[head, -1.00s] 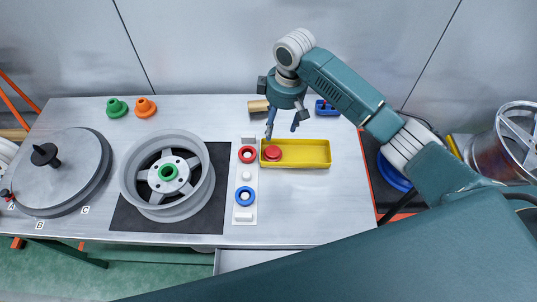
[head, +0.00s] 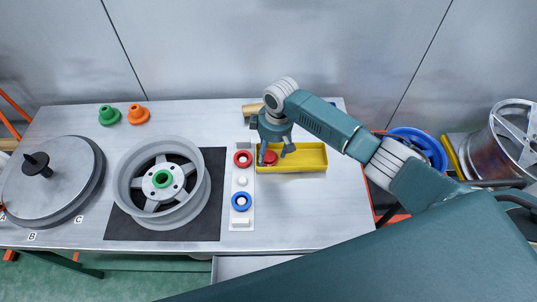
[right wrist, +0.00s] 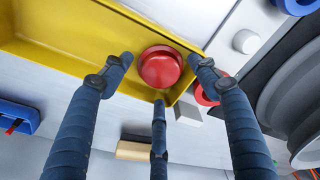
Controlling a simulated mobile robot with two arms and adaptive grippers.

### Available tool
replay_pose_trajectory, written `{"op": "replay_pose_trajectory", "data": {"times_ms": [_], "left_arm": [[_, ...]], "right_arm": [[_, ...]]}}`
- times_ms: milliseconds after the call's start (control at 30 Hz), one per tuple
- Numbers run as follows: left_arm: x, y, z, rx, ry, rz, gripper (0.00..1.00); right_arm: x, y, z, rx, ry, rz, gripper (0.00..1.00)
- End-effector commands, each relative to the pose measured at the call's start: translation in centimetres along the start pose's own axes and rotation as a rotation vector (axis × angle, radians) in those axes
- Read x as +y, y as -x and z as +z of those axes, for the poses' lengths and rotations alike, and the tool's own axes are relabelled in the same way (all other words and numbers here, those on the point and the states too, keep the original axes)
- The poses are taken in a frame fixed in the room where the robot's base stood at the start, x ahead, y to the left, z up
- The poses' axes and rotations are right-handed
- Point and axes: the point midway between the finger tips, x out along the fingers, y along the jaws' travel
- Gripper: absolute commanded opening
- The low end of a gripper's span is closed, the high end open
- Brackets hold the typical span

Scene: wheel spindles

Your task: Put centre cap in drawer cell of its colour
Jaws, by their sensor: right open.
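The red centre cap (head: 270,157) lies in the left end of a yellow tray (head: 310,169); it also shows in the right wrist view (right wrist: 161,67). My right gripper (head: 276,160) is open just above the cap. In the right wrist view its fingers (right wrist: 158,80) stand apart around the cap, and I see no contact. The drawer (head: 250,262) shows only in part at the table's front edge, partly behind my arm; its cells cannot be made out. My left gripper is not in view.
A wheel (head: 160,183) with a green cone (head: 163,177) lies on a black mat left of a white strip holding a red ring (head: 243,158) and a blue ring (head: 241,201). Green (head: 109,115) and orange (head: 138,113) cones stand behind.

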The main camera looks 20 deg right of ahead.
Motion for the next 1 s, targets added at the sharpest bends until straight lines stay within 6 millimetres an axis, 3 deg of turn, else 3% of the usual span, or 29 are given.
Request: {"op": "replay_pose_trajectory", "data": {"times_ms": [200,400,433,600,667,1000], "left_arm": [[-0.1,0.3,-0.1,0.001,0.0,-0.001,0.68],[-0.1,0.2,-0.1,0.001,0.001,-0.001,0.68],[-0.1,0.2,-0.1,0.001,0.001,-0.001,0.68],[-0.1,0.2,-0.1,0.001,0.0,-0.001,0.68],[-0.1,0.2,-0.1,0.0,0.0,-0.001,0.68],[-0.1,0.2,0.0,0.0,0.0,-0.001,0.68]], "right_arm": [[-0.2,-2.2,0.3,-0.01,0.0,-0.004,0.6],[-0.4,-2.5,0.6,-0.017,0.002,-0.007,0.6],[-0.4,-2.5,0.7,-0.018,0.002,-0.008,0.69],[-0.3,-2.5,0.7,-0.019,0.001,-0.008,0.53],[-0.3,-2.5,0.6,-0.017,0.0,-0.007,0.38],[-0.1,-2.3,0.4,-0.011,-0.001,-0.003,0.3]]}}
